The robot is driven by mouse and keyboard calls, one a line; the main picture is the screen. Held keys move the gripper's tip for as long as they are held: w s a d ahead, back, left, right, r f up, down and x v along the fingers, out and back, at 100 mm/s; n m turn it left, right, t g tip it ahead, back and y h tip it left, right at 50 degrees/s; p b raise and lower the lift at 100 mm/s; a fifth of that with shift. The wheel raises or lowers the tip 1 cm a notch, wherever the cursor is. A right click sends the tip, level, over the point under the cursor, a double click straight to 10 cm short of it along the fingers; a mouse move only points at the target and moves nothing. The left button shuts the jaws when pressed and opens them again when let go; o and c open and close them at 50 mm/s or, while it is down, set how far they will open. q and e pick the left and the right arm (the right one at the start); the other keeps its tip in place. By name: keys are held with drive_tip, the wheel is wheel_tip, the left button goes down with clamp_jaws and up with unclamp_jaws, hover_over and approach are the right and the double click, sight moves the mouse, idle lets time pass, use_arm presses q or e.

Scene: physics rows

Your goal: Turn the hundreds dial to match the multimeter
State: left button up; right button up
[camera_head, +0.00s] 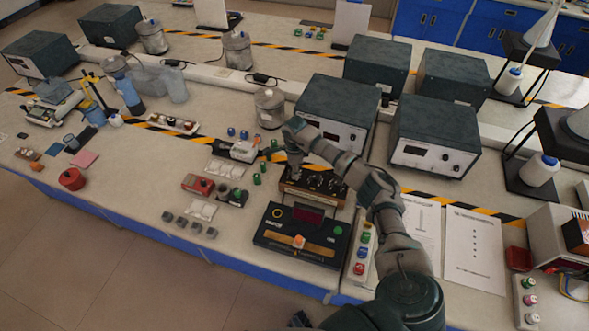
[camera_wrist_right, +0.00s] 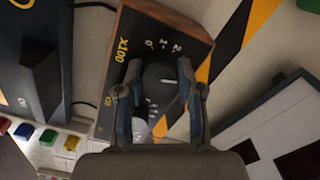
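A brown-edged box with a row of black dials (camera_head: 312,187) stands near the table's middle. In the right wrist view its black top carries a yellow "x100" mark beside a black dial (camera_wrist_right: 162,82) with a white pointer line. My right gripper (camera_wrist_right: 160,90) has its fingers apart, one on each side of this dial; contact is not clear. In the head view the right gripper (camera_head: 294,168) is over the box's left end. The multimeter (camera_head: 303,236), a black unit with a dark red display, sits in front; its reading is illegible. No left gripper is recognisable.
Grey-topped instruments (camera_head: 336,110) stand behind the dial box. A strip of coloured buttons (camera_head: 362,250) and paper sheets (camera_head: 474,248) lie to the right. Small red and green parts (camera_head: 198,186) lie to the left.

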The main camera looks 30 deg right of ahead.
drive_tip(key=shift+c, duration=0.5)
use_arm(q)
drive_tip(key=shift+w, duration=0.1)
use_arm(e)
drive_tip(key=shift+m, duration=0.3)
drive_tip(key=shift+w+r+m, duration=0.1)
drive_tip(key=shift+r+m, duration=0.05)
drive_tip(key=shift+m, duration=1.25)
drive_tip(key=shift+m+p, duration=0.45)
drive_tip(key=shift+m, duration=0.45)
drive_tip(key=m, duration=0.2)
drive_tip(key=shift+m+p, duration=0.3)
use_arm(q)
drive_tip(key=shift+r+p, duration=0.5)
drive_tip(key=shift+r, duration=0.65)
use_arm(e)
drive_tip(key=shift+w+r+m, duration=0.1)
drive_tip(key=shift+m, duration=1.9)
use_arm(q)
drive_tip(key=shift+s+a, duration=0.1)
drive_tip(key=shift+s, duration=0.1)
